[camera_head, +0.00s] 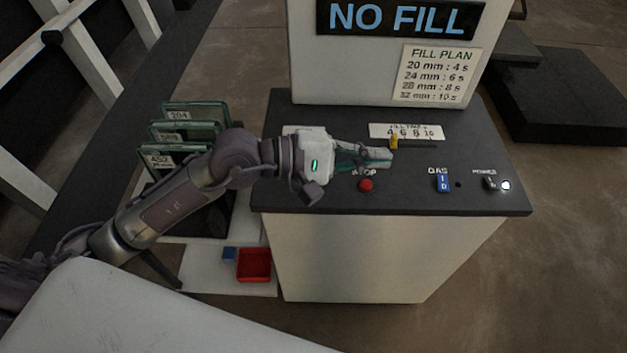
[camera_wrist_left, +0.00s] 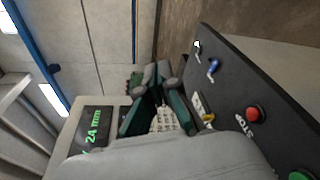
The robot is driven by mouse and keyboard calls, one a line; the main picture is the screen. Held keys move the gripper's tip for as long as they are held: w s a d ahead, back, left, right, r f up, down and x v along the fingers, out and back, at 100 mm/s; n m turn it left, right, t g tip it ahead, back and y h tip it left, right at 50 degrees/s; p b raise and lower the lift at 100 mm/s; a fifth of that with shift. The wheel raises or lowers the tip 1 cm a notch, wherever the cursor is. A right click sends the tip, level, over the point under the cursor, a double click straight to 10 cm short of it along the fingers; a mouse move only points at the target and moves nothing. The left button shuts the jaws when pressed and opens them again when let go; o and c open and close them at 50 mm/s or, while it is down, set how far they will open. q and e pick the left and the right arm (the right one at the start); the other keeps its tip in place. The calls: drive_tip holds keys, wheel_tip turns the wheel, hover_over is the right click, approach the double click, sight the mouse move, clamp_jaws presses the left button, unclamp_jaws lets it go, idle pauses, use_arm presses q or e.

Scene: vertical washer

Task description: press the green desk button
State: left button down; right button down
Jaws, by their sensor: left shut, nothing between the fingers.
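The green button (camera_wrist_left: 300,175) shows at the bottom right corner of the left wrist view, partly cut off by the frame, on the dark desk top (camera_wrist_left: 228,78). In the head view I cannot see it; my left gripper and wrist cover that part of the desk (camera_head: 300,195). My left gripper (camera_head: 386,158) is shut and empty, held over the desk with its fingers pointing right, just above the red stop button in the picture. Its fingers also show in the left wrist view (camera_wrist_left: 160,95). My right gripper is not in view.
The desk also carries a red stop button (camera_head: 366,185), a yellow slider (camera_head: 394,141), a blue gas switch (camera_head: 443,183) and a power knob (camera_head: 490,183). A "NO FILL" panel (camera_head: 390,60) stands behind. Green-framed cards (camera_head: 190,112) and a red tray (camera_head: 254,265) are at left.

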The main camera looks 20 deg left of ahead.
use_arm(q)
drive_tip(key=w+a+f+m+y, duration=0.3)
drive_tip(key=a+y, duration=0.2)
drive_tip(key=a, duration=0.1)
drive_tip(key=w+a+f+m+y, duration=0.3)
drive_tip(key=a+f+m+y, duration=0.1)
drive_tip(key=a+y, duration=0.1)
drive_tip(key=shift+w+a+f+t, duration=0.15)
drive_tip(key=shift+w+a+t, duration=0.2)
drive_tip(key=shift+a, duration=0.45)
drive_tip(key=shift+s, duration=0.15)
wheel_tip(320, 180, down, 8)
drive_tip(key=b, duration=0.3)
drive_tip(key=shift+r, duration=0.25)
drive_tip(key=shift+f+b, duration=0.7)
drive_tip(key=shift+b, duration=0.25)
